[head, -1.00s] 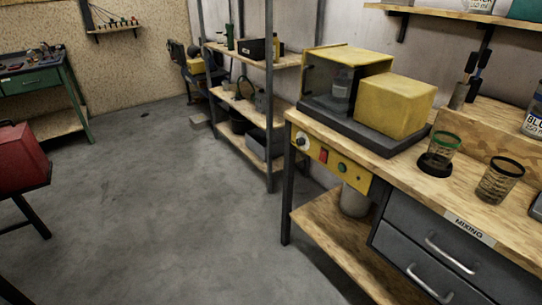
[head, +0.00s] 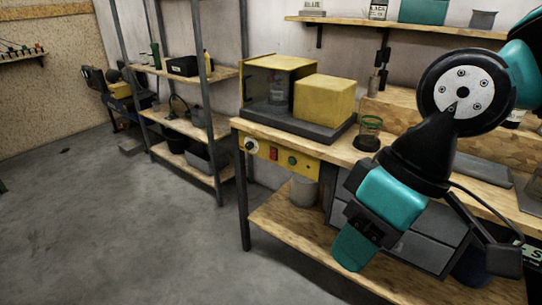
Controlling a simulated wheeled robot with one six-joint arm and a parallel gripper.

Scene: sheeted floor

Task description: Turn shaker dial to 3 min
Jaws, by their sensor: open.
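The shaker is a yellow machine (head: 325,100) on a dark base, with a dark-fronted yellow housing to its left, on the wooden workbench (head: 345,153). My gripper (head: 354,246), teal and black, points down and left in front of the bench drawers. It is open, well to the right of the dial and apart from it. Its fingertips are hard to make out, and nothing shows held.
A red switch (head: 273,154) and a green button (head: 292,160) sit right of the dial. A lower bench shelf (head: 310,235) juts below. A shelf rack (head: 187,125) stands at left. The floor before the panel is clear.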

